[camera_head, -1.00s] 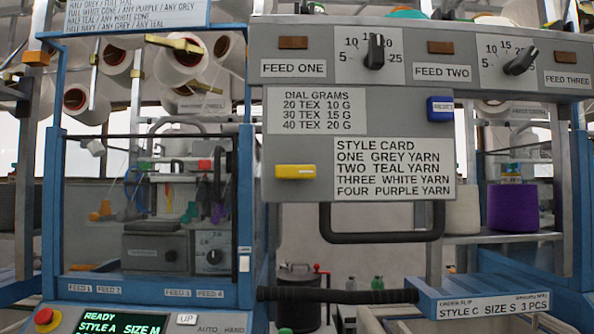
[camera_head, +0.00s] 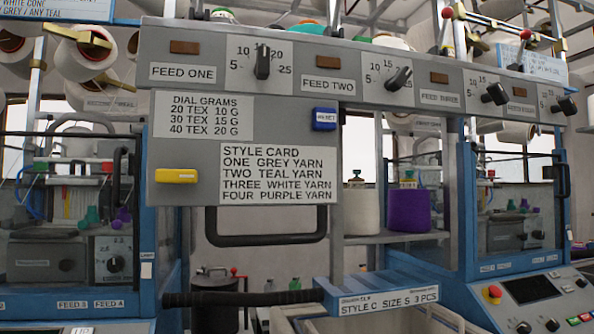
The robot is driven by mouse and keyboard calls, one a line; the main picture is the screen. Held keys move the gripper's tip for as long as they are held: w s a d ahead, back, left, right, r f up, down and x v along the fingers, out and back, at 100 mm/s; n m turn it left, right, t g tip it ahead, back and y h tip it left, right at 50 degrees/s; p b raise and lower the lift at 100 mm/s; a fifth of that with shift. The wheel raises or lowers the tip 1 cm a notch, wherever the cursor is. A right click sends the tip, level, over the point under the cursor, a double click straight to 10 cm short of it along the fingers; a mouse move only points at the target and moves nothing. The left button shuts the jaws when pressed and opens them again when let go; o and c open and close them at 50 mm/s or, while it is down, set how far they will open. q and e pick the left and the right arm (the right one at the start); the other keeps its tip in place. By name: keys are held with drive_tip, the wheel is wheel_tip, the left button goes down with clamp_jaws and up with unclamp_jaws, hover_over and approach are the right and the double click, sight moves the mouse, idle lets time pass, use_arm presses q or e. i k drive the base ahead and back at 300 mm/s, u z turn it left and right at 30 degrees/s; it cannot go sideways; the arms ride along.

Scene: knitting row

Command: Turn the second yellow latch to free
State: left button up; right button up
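A yellow latch (camera_head: 176,176) lies level on the left of the grey panel (camera_head: 180,205), left of the style card (camera_head: 277,175). Other yellow latch-like pieces (camera_head: 85,40) show by the white cones at upper left. I cannot tell from the frame which piece counts as the second yellow latch. Neither of my grippers is in view.
Several black dials (camera_head: 263,62) run along the grey bar above the panel. A blue reset button (camera_head: 325,119) sits at the panel's upper right. A black loop handle (camera_head: 267,240) hangs below. A blue tray (camera_head: 375,290) labelled style C juts out underneath.

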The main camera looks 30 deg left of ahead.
sight(162, 176)
drive_tip(key=z, duration=2.2)
drive_tip(key=k, duration=1.55)
drive_tip(key=u, duration=1.35)
